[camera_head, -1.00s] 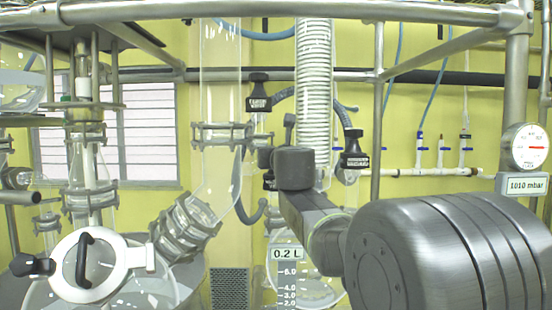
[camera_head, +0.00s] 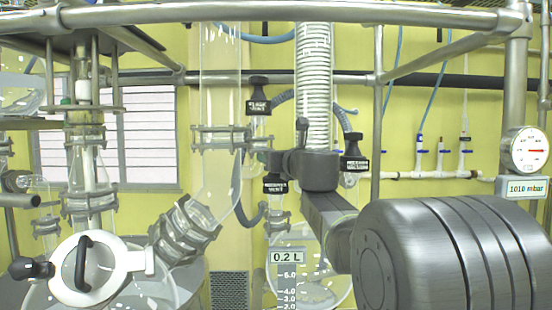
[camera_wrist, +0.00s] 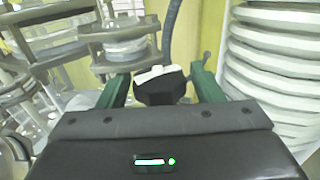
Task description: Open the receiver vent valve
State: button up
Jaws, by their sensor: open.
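The black receiver vent valve knob (camera_head: 275,184) with a white label shows in the head view, just left of my gripper. Its label is small and seems to read as a vent. In the wrist view a black knob (camera_wrist: 160,88) with a white top sits between the two green fingers of my gripper (camera_wrist: 159,76), which are apart on either side of it. I cannot tell whether the fingers touch it. In the head view the dark body of my gripper (camera_head: 292,160) is beside the valve; its fingertips are hard to make out.
Two other labelled black valve knobs stand close by, one upper left (camera_head: 258,96) and one right (camera_head: 353,150). Glass pipes with metal clamps (camera_head: 222,138) stand to the left. A graduated receiver (camera_head: 312,275) is below.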

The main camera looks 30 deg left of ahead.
jog(key=m+t+h, duration=0.2)
jog(key=shift+s+a+t, duration=0.15)
jog(key=shift+t, duration=0.15)
jog(key=m+t+h, duration=0.2)
jog(key=h, duration=0.1)
jog(key=shift+r+m+p, duration=0.1)
jog(key=shift+m+p, duration=0.2)
jog(key=shift+p, duration=0.1)
jog(key=m+t+h+p, duration=0.2)
jog(key=m+h, duration=0.1)
jog(key=h, duration=0.2)
jog(key=shift+m+h, duration=0.4)
jog(key=shift+h, duration=0.1)
